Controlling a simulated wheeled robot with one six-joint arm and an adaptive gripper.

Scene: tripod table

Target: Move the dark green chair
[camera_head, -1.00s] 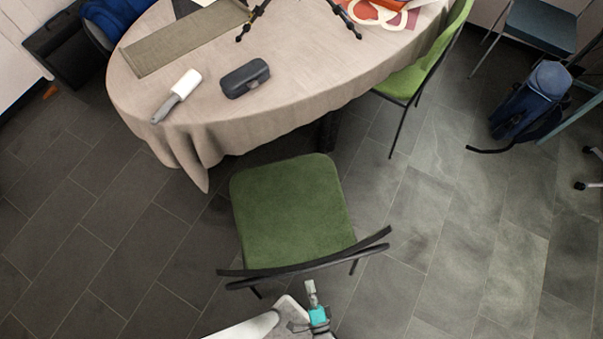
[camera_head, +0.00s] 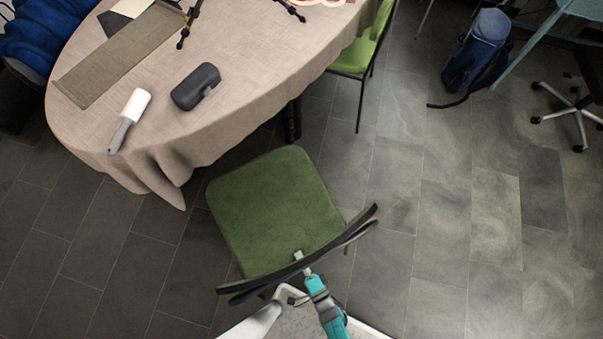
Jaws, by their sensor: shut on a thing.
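The dark green chair (camera_head: 275,208) stands on the tiled floor in front of the round table. Its green seat faces the table and its black backrest (camera_head: 245,288) is on the near side, tilted in the picture. My gripper (camera_head: 301,263) reaches from the bottom of the view and is shut on the top of the backrest, near its middle. One pale fingertip shows over the seat side of the backrest; the rest of the grip is hidden.
The table (camera_head: 250,115) with a beige cloth holds a lint roller (camera_head: 130,117), a dark case (camera_head: 195,87) and a runner (camera_head: 120,55). A lighter green chair (camera_head: 362,55) stands at its right. A blue backpack (camera_head: 478,50) lies farther right. The floor right of the chair is clear.

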